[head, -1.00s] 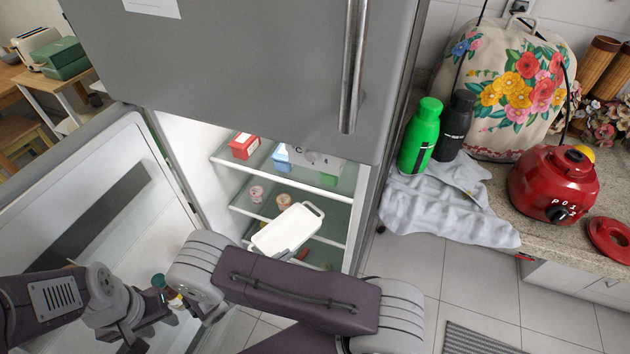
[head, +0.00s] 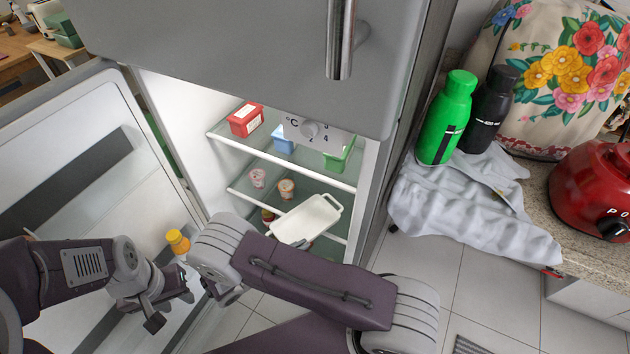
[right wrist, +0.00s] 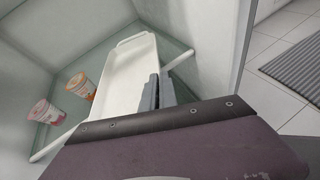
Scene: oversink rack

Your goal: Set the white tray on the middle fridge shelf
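The white tray (head: 308,219) is a shallow rectangle with a handle at its far end. It is at the front of the middle fridge shelf (head: 325,189), overlapping its front rail; I cannot tell whether it touches the shelf. In the right wrist view the tray (right wrist: 124,75) extends over the glass shelf. My left gripper (head: 170,309) is open and empty by the open fridge door.
Two small cups (head: 286,189) (head: 257,178) stand on the middle shelf, left of the tray. A red box (head: 245,119), a blue box (head: 284,140) and a green box (head: 340,154) sit on the shelf above. An orange-capped bottle (head: 178,243) is at the fridge door (head: 75,130).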

